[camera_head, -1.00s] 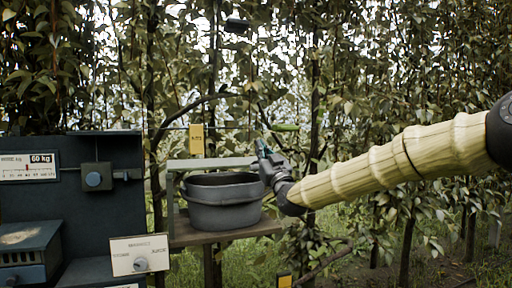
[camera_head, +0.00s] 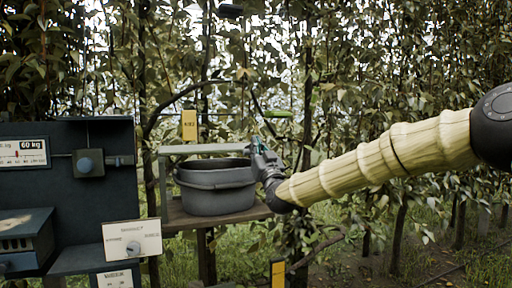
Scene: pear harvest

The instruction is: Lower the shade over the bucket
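The grey bucket (camera_head: 217,198) stands upright on a wooden shelf. A flat grey panel (camera_head: 203,150), which looks like the shade, is seen nearly edge-on just above the bucket's back rim, with an upright support at its left end. The bucket's mouth still shows below it. My gripper (camera_head: 258,147) is at the right end of the panel, beside the bucket's right rim, with its fingers pointing up and left. The fingers are small and dark with a bit of teal. I cannot tell whether they touch the panel or are open or shut.
The wooden shelf (camera_head: 184,219) has a bare strip in front of the bucket. A dark blue scale cabinet (camera_head: 60,200) with a white switch plate (camera_head: 117,240) stands left. A yellow tag (camera_head: 189,125) hangs behind. Branches and a green pear-like thing (camera_head: 279,114) are near my gripper.

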